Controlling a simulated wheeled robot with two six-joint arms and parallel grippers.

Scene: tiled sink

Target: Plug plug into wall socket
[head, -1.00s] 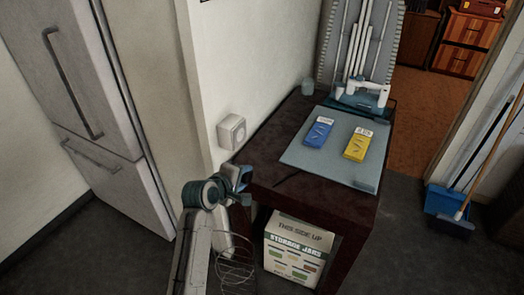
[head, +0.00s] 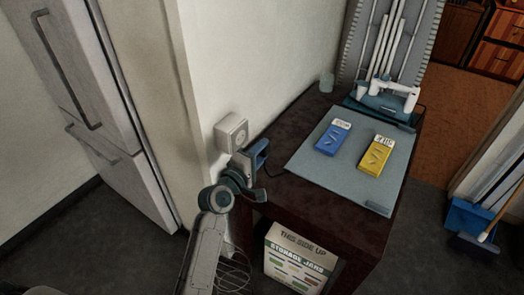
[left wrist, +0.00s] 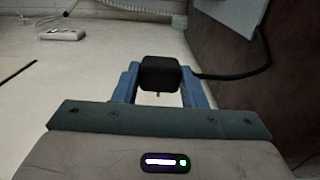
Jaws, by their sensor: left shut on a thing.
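The wall socket (head: 231,133) is a white square box on the pale wall beside the dark table. My left gripper (head: 256,172) is just below and to the right of it, near the table's left corner, with a gap between them. In the left wrist view, my left gripper (left wrist: 160,82) is shut on a black plug (left wrist: 160,73), held between its blue fingers. A short pin shows below the plug body. Its black cable (left wrist: 232,75) runs off to the right. In the head view the plug is mostly hidden by the fingers. My right gripper is not in view.
The dark table (head: 290,212) carries a grey mat (head: 330,176) with a blue and a yellow packet, and a drying rack (head: 390,85) behind. A storage jars box (head: 298,258) stands underneath. A fridge (head: 115,110) is at left. A pale box (left wrist: 66,33) lies top left in the wrist view.

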